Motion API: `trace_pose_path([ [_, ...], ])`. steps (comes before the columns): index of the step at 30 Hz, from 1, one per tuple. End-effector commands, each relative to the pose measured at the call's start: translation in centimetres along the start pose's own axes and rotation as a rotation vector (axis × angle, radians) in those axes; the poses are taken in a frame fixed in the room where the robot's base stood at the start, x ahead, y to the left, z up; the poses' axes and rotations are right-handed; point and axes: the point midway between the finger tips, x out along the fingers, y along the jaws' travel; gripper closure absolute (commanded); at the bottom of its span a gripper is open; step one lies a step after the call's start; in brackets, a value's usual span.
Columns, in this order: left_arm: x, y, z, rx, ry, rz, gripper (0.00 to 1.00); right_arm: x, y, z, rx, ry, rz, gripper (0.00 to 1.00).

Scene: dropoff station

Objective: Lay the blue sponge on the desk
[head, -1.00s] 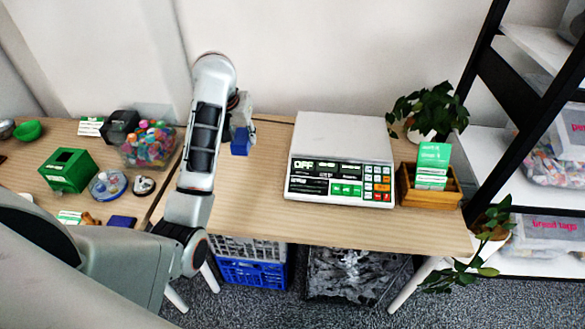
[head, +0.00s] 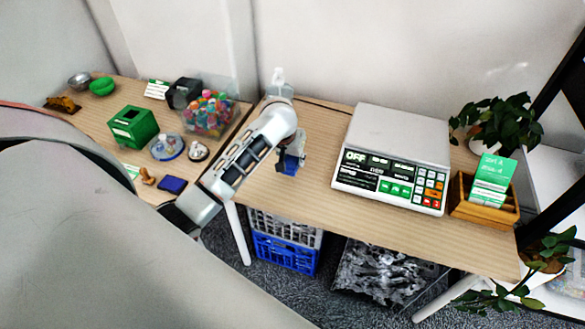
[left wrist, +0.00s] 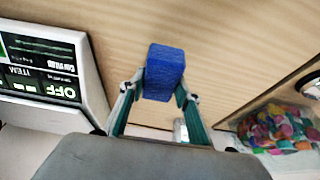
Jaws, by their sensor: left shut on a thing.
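My left gripper (head: 291,157) points down over the left part of the wooden desk (head: 310,200). It is shut on the blue sponge (head: 288,166), which is partly hidden by the fingers in the head view. In the left wrist view the blue sponge (left wrist: 165,68) is a block held between the two fingertips (left wrist: 160,88), with bare wood around it. I cannot tell whether the sponge touches the desk. My right gripper is not in view.
A scale (head: 395,160) stands right of the gripper, with a card box (head: 484,203) and plant (head: 497,122) beyond. A white bottle (head: 279,77) is behind my arm. A tub of colourful items (head: 208,110) and a green box (head: 133,127) are on the left table.

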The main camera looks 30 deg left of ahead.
Motion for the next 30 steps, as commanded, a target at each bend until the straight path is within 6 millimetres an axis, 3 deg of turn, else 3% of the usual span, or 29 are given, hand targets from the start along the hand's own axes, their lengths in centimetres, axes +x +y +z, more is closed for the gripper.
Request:
trace_pose_path([
  [12, 4.2, -0.1, 1.8, 0.0, -0.001, -0.001, 0.85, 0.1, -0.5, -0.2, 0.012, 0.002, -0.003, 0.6],
  [25, 4.6, 0.0, 1.9, 0.0, 0.0, 0.0, 0.85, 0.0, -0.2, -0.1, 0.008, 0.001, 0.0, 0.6],
  [26, 4.6, 0.0, 1.9, 0.0, 0.001, 0.0, 0.6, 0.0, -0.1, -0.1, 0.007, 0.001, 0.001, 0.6],
  [27, 4.6, 0.0, 1.9, 0.0, 0.001, 0.0, 0.51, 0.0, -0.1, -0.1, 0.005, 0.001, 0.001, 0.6],
  [30, 4.6, 0.0, 1.9, 0.0, 0.0, 0.0, 0.51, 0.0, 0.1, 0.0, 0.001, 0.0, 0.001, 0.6],
])
